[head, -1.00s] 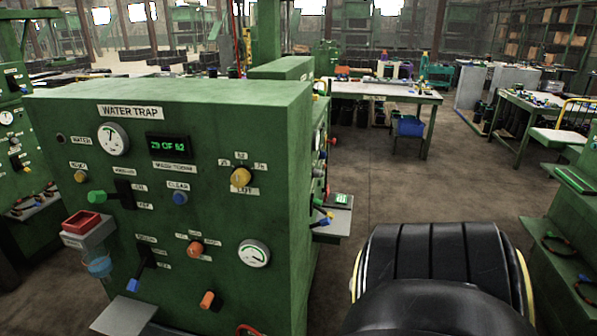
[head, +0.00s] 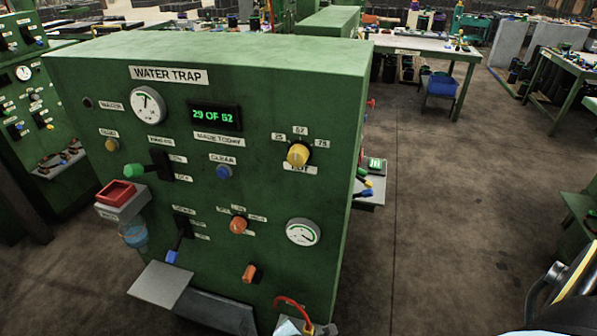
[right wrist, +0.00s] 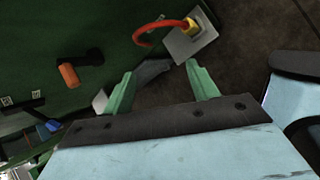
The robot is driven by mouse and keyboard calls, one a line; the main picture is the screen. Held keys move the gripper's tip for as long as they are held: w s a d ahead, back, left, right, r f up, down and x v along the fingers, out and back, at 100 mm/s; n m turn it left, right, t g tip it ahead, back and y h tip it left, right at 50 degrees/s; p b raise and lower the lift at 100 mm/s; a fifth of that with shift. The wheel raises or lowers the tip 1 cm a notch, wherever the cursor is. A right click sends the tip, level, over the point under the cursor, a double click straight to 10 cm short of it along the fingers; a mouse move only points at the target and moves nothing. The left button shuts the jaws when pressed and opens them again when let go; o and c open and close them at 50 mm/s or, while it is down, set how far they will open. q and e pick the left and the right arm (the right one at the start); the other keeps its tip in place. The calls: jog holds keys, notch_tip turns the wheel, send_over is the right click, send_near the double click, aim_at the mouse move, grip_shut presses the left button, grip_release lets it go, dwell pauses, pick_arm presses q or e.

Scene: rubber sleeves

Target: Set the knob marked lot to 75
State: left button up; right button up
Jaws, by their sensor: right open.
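The yellow knob marked LOT (head: 298,154) sits at the upper right of the front of the green WATER TRAP cabinet (head: 270,260) in the head view. Small labels stand around it: 25 at left, a middle one that looks like 52 or 62, and 75 at right. The knob's exact pointing is too small to tell. My right gripper (right wrist: 160,75) is open and empty in the right wrist view, its two green fingers apart. It is low by the cabinet and away from the yellow knob, which that view does not show. My left gripper is not in view.
A red hose loop (right wrist: 160,30) is near my right gripper. Open floor (head: 440,220) lies right of the cabinet.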

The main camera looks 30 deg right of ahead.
aim_at(296, 161)
jog(key=w+a+r+n+t+h, duration=0.15)
jog(key=w+r, duration=0.25)
jog(key=r, duration=0.6)
jog(key=w+r+n+t+h, duration=0.2)
jog(key=w+r+n+t, duration=0.15)
jog(key=r, duration=0.55)
jog(key=s+r+t+h+p, duration=0.1)
jog(key=s+r+h, duration=0.15)
jog(key=r, duration=0.95)
jog(key=s+r+h+p, duration=0.1)
jog(key=s+r+h, duration=0.15)
jog(key=r, duration=1.05)
pick_arm(q)
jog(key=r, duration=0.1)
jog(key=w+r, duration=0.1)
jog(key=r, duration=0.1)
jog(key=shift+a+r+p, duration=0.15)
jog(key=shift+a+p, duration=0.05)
jog(key=shift+p, duration=0.2)
pick_arm(e)
jog(key=shift+h, duration=0.25)
jog(key=x, duration=1.3)
jog(key=shift+w+d+f, duration=0.25)
jog(key=shift+d+f, duration=0.05)
jog(key=shift+c, duration=0.5)
jog(key=c, duration=0.9)
